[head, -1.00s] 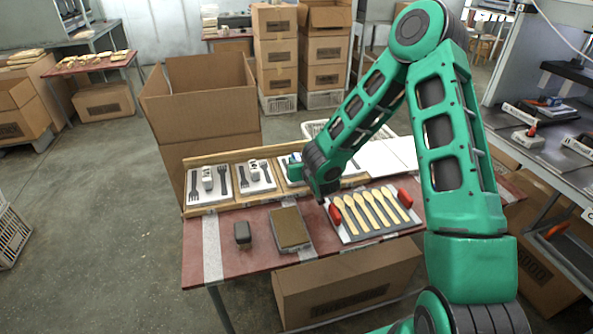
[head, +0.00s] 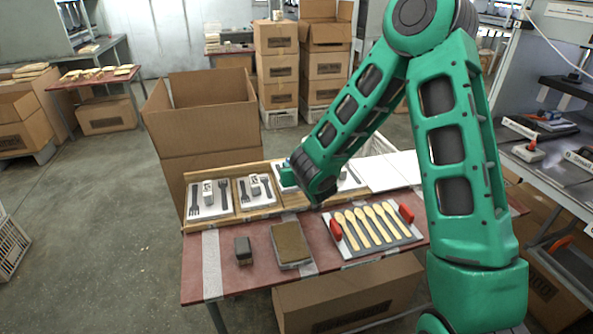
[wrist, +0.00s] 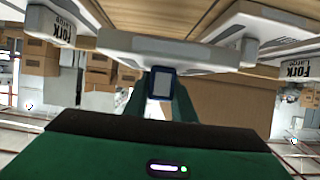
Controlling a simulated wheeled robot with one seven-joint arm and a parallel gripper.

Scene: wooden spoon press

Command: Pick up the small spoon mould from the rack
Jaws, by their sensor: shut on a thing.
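The wooden mould rack (head: 231,213) runs along the back of the red table. My gripper (head: 288,178) is at its third slot, partly hidden by my arm. In the wrist view my gripper (wrist: 160,84) is shut on a white mould (wrist: 140,43), by a small dark-blue-edged block under it. This mould looks closer to the camera than the neighbouring moulds and seems raised off the rack; its label is hidden. Fork moulds sit on either side, one marked "FORK Large" (wrist: 298,70). In the head view, two fork moulds (head: 198,211) (head: 243,201) stand left of my gripper.
A grey tray of wooden spoons (head: 361,247) with red grips, a brown block (head: 290,243) and a small dark block (head: 243,250) lie in front of the rack. A tall open carton (head: 206,117) stands behind it. White boards (head: 390,172) lie to the right.

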